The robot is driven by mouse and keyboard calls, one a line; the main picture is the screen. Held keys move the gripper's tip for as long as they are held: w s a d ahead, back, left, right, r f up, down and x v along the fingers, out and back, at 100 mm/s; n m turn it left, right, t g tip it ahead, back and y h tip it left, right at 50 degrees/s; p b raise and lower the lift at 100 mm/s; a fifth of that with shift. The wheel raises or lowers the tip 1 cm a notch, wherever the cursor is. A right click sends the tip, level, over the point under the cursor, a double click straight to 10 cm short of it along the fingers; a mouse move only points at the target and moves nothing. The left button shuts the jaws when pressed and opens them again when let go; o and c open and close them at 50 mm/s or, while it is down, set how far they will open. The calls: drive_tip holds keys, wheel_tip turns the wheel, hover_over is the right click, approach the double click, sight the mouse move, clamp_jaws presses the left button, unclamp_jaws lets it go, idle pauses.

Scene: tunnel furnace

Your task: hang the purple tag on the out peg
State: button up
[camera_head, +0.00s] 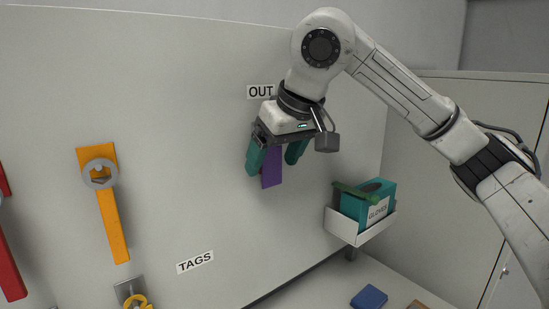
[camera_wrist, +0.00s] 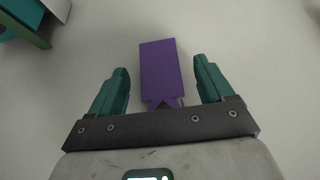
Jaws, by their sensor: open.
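The purple tag (camera_head: 271,168) hangs against the upright board just below the OUT label (camera_head: 260,91). It also shows in the wrist view (camera_wrist: 160,70), between the two green fingers with a gap on each side. My gripper (camera_head: 270,162) is open around the tag, and its fingers (camera_wrist: 163,80) do not touch it. The out peg and the top of the tag are hidden behind my gripper, so I cannot see how the tag is held up.
A white bin (camera_head: 345,227) with a teal glove box (camera_head: 370,205) is fixed to the board at right. An orange holder with a wrench (camera_head: 112,215) hangs at left. Below it are the TAGS label (camera_head: 195,262) and a yellow item (camera_head: 137,301). A blue object (camera_head: 369,297) lies on the surface below.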

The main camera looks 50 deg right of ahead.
drive_tip(key=b+v, duration=0.1)
drive_tip(key=v, duration=0.9)
drive_tip(key=shift+r, duration=0.15)
drive_tip(key=shift+s+a, duration=0.1)
drive_tip(key=shift+s, duration=0.15)
